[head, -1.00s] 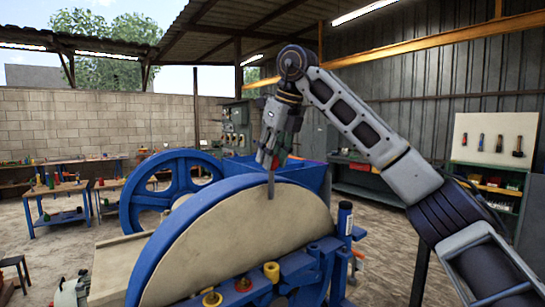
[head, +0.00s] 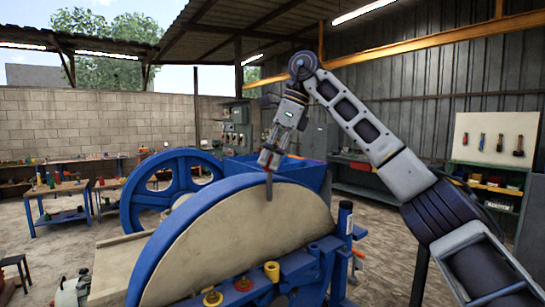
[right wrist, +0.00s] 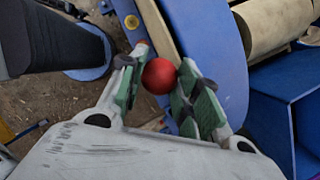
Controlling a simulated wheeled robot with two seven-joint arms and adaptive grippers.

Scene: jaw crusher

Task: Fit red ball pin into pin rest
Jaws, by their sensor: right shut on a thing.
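My right gripper (head: 268,160) is shut on the red ball pin. In the right wrist view the pin's red ball (right wrist: 159,76) sits between the green-padded fingers of the right gripper (right wrist: 168,88). In the head view the pin's grey shank (head: 269,188) hangs down from the fingers, in front of the tan face of the big blue wheel. The ball itself is hard to make out there. Below are yellow cups (head: 272,272) and a red knob-like part (head: 243,284) on a blue bar; I cannot tell which is the pin rest. My left gripper is not seen.
The blue-rimmed wheel (head: 165,240) of the crusher stands close behind the pin. A second blue flywheel (head: 150,190) is behind. Open air lies between the pin and the bar.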

